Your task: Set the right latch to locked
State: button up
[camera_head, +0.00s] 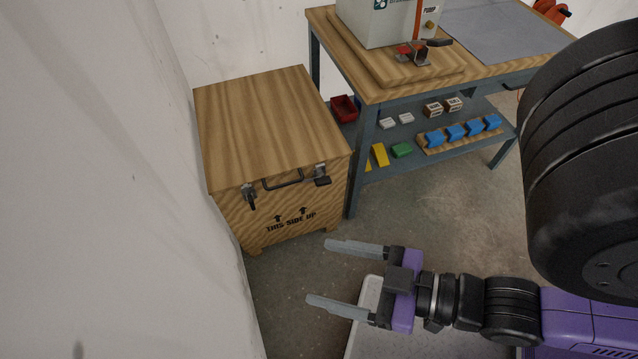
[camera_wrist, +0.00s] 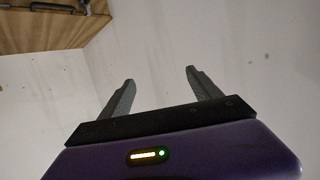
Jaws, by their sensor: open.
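A wooden crate (camera_head: 268,130) with a flat lid stands on the floor left of the workbench. Its front has a dark handle (camera_head: 284,181) between two metal latches. The right latch (camera_head: 321,175) sits at the front right edge, with a dark tab sticking outward. The left latch (camera_head: 249,196) hangs down against the front face. My gripper (camera_head: 334,274) is open and empty, in front of and below the crate, pointing left, apart from both latches. In the wrist view my two fingers (camera_wrist: 160,98) are spread against the wall, and part of the crate (camera_wrist: 60,30) shows at top left.
A workbench (camera_head: 378,92) with a grey machine (camera_head: 378,22) on top stands behind and right of the crate. Its lower shelf holds blue blocks (camera_head: 455,132) and bins. A white wall (camera_head: 110,180) runs close along the crate's left. The floor (camera_head: 420,205) before the bench is clear.

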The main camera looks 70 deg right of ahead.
dwell(0.4)
jog(key=m+g+h+b, duration=0.4)
jog(key=m+h+b, duration=0.9)
jog(key=b, duration=0.4)
send_near(317, 180)
jog(key=s+d+f+h, duration=0.1)
jog(key=f, duration=0.1)
jog(key=b+x, duration=0.1)
jog(key=x, duration=0.6)
jog(key=shift+d+r+n, duration=0.15)
jog(key=shift+r+n, duration=0.05)
jog(key=shift+n, duration=0.1)
